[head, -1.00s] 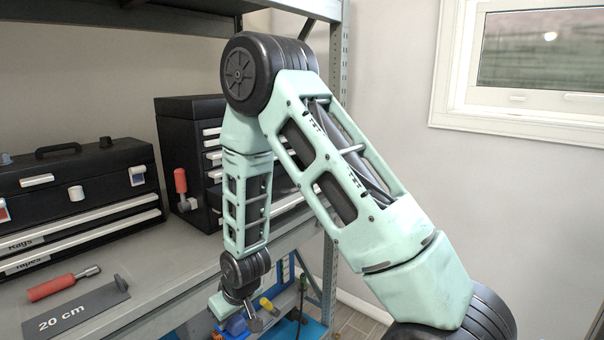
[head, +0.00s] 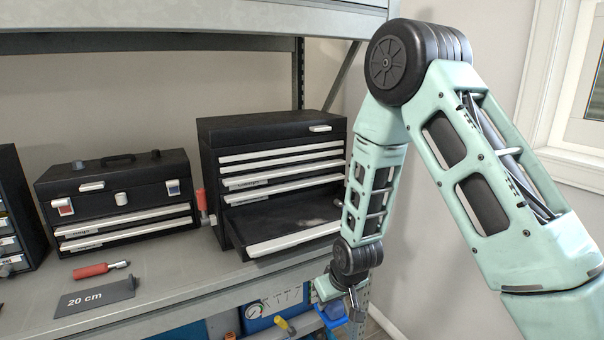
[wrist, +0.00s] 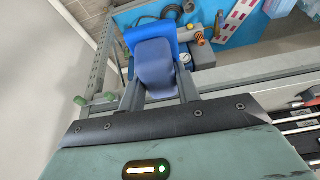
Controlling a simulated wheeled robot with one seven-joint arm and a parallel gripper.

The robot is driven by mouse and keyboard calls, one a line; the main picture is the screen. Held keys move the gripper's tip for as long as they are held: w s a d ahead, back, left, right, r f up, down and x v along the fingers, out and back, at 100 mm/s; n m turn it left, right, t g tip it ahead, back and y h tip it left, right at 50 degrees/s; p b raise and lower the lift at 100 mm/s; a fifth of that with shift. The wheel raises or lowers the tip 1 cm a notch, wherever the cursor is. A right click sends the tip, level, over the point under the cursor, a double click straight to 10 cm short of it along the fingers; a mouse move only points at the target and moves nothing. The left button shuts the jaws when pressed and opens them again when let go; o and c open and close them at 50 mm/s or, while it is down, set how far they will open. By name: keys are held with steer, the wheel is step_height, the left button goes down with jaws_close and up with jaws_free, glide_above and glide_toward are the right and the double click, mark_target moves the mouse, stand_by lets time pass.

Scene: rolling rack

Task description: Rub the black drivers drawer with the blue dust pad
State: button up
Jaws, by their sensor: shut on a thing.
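My gripper (wrist: 158,88) is shut on the blue dust pad (wrist: 154,62), which sits between the two fingers in the wrist view. In the head view my gripper (head: 345,300) hangs low at the right, in front of the shelf edge, with the blue pad (head: 332,314) partly hidden below it. A black tool chest (head: 250,130) stands on the shelf to the left of my arm. One black drawer (head: 285,222) of it is pulled open, with a white front strip. The drawer labels are too small to read, so I cannot tell which is drivers. The pad is apart from the chest.
A black toolbox (head: 120,200) stands left of the chest, with a red-handled tool (head: 95,269) and a "20 cm" plate (head: 95,297) before it. A red-handled item (head: 202,203) is beside the chest. A lower shelf holds a blue gauge unit (head: 265,315). Rack uprights are near my arm.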

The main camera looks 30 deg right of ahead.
steer(key=shift+r+p, duration=1)
steer(key=shift+r, duration=0.55)
